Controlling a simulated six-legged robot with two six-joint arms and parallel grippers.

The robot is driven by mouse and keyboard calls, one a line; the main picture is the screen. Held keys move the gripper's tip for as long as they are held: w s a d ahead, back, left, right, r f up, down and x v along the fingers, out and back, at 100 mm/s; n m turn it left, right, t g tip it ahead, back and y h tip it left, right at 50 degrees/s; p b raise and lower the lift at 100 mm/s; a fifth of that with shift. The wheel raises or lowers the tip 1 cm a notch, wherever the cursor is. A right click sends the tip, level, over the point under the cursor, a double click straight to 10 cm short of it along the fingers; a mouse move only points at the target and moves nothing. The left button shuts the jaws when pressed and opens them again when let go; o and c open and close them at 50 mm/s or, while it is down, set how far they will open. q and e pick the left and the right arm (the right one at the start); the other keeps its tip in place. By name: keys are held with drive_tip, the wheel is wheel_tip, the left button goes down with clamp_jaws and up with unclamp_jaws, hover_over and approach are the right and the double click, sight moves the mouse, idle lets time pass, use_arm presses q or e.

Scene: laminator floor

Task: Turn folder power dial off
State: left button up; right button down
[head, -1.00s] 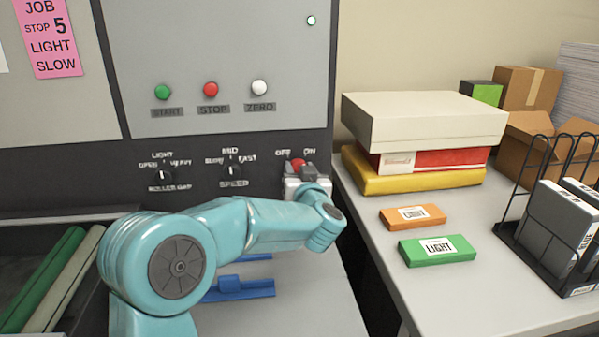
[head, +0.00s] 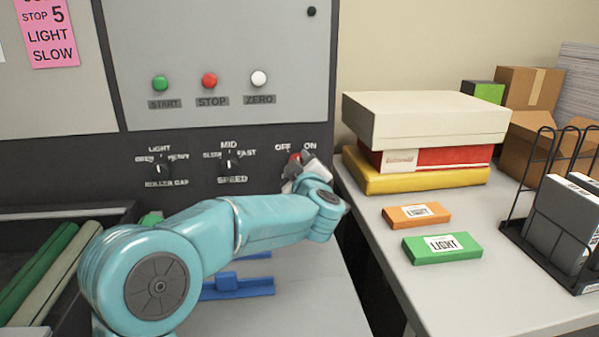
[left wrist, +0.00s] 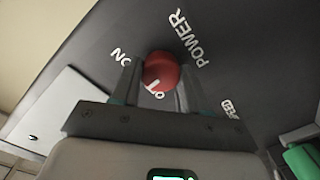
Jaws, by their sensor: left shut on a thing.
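The red power dial (head: 294,158) sits on the dark panel under the OFF and ON labels, mostly hidden by my gripper in the head view. In the left wrist view the round red dial (left wrist: 161,71) lies between my two fingers, with POWER lettering beside it. My left gripper (head: 298,168) is shut on this dial and looks tilted toward the left, OFF side. The small lamp (head: 311,11) at the panel's upper right is dark. My right gripper is not in view.
Green, red and white buttons (head: 209,81) sit above. The roller gap dial (head: 159,169) and speed dial (head: 229,165) are left of my gripper. A blue guide (head: 235,285) lies below my arm. Boxes and a wire rack (head: 520,205) stand on the right table.

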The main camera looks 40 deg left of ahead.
use_arm(q)
drive_tip(key=shift+f+n+b, duration=0.1)
drive_tip(key=shift+n+b, duration=1.9)
drive_tip(key=shift+n, duration=1.7)
drive_tip(key=o, duration=1)
drive_tip(key=shift+o, duration=0.2)
drive_tip(key=shift+s, duration=0.1)
drive_tip(key=v, duration=1.6)
drive_tip(key=shift+s, duration=0.2)
